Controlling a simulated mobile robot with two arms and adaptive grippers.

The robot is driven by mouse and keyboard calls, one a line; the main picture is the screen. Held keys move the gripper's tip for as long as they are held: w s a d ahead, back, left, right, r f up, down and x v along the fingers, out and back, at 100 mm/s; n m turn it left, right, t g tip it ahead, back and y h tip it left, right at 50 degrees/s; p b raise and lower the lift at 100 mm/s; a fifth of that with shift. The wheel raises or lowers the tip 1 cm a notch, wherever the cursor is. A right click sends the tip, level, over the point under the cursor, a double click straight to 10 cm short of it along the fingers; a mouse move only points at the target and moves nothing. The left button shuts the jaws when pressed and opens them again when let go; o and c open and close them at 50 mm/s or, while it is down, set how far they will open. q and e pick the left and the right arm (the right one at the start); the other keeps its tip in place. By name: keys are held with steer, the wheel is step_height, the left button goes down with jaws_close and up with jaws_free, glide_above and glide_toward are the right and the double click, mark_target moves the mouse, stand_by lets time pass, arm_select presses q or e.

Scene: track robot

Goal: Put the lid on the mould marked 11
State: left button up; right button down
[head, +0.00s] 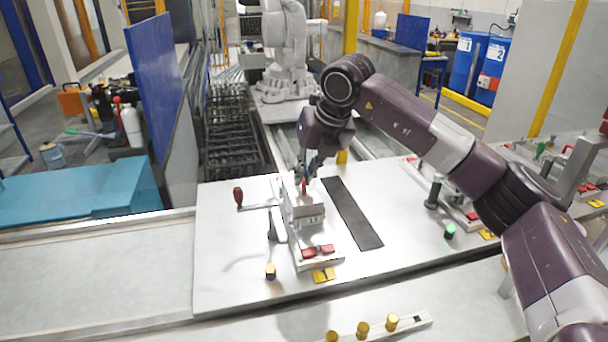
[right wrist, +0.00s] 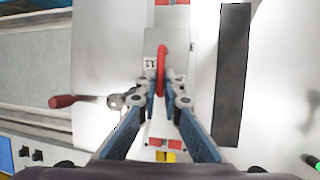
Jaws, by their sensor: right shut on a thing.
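The mould (head: 316,262) is a long pale metal block on the white bench, with red pads at its near end. In the right wrist view a light grey plate, which looks like the lid (right wrist: 152,40), lies over the mould and has a small tag reading 11 (right wrist: 150,64). A red handle (right wrist: 162,68) stands up from it, and also shows in the head view (head: 304,187). My right gripper (right wrist: 161,88), also in the head view (head: 312,166), points down and is shut on the red handle. I cannot tell whether the lid touches the mould. My left gripper is out of view.
A crank with a dark red knob (head: 238,197) sticks out left of the mould. A black strip (head: 352,213) lies to its right, with a yellow tag (head: 323,275) in front. Another fixture with red pads stands farther right. A white robot arm (head: 285,50) stands behind.

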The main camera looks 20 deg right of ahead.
steer(key=shift+f, duration=0.15)
steer(key=c, duration=2)
jaws_free()
steer(key=shift+f, duration=0.1)
steer(key=v, duration=1.2)
